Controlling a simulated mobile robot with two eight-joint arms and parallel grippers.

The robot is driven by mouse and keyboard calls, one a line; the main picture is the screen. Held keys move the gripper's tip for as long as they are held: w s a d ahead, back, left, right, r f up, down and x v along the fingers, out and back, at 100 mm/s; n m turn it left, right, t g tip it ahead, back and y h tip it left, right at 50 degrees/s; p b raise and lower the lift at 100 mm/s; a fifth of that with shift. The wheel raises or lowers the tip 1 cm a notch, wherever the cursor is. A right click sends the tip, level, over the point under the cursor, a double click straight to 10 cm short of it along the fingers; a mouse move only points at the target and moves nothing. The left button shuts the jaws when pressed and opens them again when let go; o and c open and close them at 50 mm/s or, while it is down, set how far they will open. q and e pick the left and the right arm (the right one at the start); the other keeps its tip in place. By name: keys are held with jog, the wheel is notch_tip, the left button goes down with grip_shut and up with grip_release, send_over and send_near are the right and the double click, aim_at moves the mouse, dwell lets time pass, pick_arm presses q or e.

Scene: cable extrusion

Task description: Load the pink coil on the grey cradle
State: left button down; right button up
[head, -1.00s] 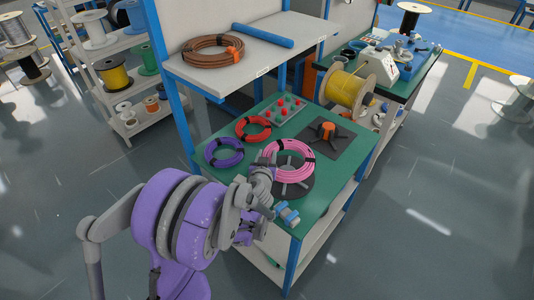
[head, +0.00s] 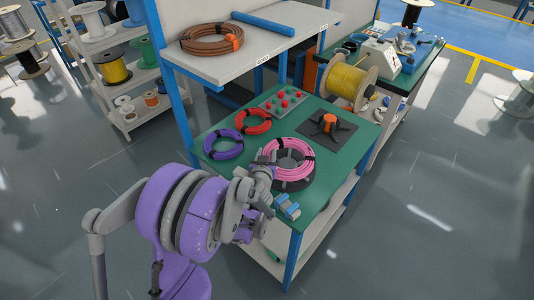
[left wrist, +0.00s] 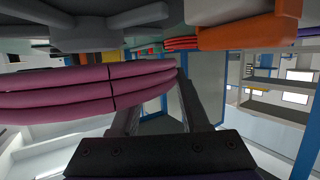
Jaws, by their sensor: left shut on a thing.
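The pink coil (head: 290,158), with black ties, is in my left gripper (head: 266,162), which is shut on its left side in the head view. In the left wrist view, the coil (left wrist: 90,90) reaches in from the left between my fingers, and the grey cradle (left wrist: 90,35) is at the top left. A narrow gap shows between them there. The coil looks roughly level. My right gripper is not in view.
A dark mat with an orange-hubbed cradle (head: 330,123) lies behind the coil. A purple coil (head: 223,144) and a red coil (head: 253,122) lie to the left. A button box (head: 284,101) is further back. Blue-and-grey pieces (head: 287,207) lie at the front edge. A shelf (head: 240,45) overhangs the back.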

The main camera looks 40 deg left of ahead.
pick_arm(q)
jog(key=shift+f, duration=0.1)
dwell(0.3)
jog(key=shift+f+b, duration=0.8)
jog(key=shift+f, duration=0.1)
jog(key=shift+f, duration=0.2)
jog(key=shift+c, duration=1.6)
grip_release()
notch_tip(320, 180, up, 8)
jog(key=p, duration=0.5)
jog(key=shift+r+p, duration=0.1)
jog(key=shift+p, duration=0.25)
